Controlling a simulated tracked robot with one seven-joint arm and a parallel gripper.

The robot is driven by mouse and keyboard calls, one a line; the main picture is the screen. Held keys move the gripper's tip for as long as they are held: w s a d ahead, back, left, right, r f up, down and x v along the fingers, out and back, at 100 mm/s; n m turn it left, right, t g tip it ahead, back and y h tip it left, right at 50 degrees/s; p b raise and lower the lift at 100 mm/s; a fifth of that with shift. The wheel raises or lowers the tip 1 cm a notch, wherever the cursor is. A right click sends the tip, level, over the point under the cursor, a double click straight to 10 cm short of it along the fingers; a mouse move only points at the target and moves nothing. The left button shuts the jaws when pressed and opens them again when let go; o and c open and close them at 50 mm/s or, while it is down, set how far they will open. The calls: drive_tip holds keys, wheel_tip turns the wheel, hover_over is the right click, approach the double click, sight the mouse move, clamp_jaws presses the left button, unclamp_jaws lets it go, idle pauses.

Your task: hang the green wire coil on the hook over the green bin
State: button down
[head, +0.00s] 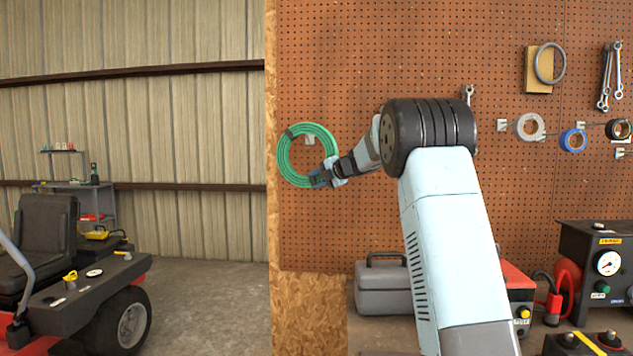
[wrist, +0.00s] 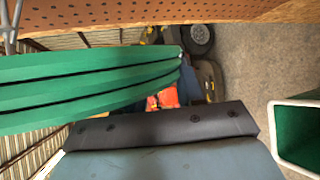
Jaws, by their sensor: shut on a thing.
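The green wire coil (head: 284,158) is upright in front of the pegboard, at its left end in the head view. My gripper (head: 320,178) is shut on its lower right rim. A small pale hook (head: 310,140) shows through the coil's opening; I cannot tell whether the coil touches it. In the wrist view the coil (wrist: 80,85) fills the left side, above the dark finger of my gripper (wrist: 160,126). A pale-rimmed box with a green inside (wrist: 300,142), perhaps the green bin, is at the lower right. No green bin shows in the head view.
The pegboard (head: 340,235) holds a grey tape roll (head: 530,126), a blue tape roll (head: 573,141) and wrenches (head: 606,80) to the right. A grey toolbox (head: 383,290) stands below. A red ride-on mower (head: 75,290) stands on the left floor.

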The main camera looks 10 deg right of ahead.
drive_tip(key=shift+w+d+f, duration=0.1)
drive_tip(key=shift+w+d, duration=0.1)
drive_tip(key=shift+w, duration=0.45)
drive_tip(key=shift+w+d+f, duration=0.1)
drive_tip(key=shift+w+d, duration=0.1)
drive_tip(key=shift+w, duration=0.45)
drive_tip(key=shift+w+d+f, duration=0.2)
drive_tip(key=shift+w+f, duration=0.1)
drive_tip(key=shift+w, duration=0.05)
drive_tip(key=c, duration=0.6)
unclamp_jaws()
drive_tip(key=shift+f, duration=0.1)
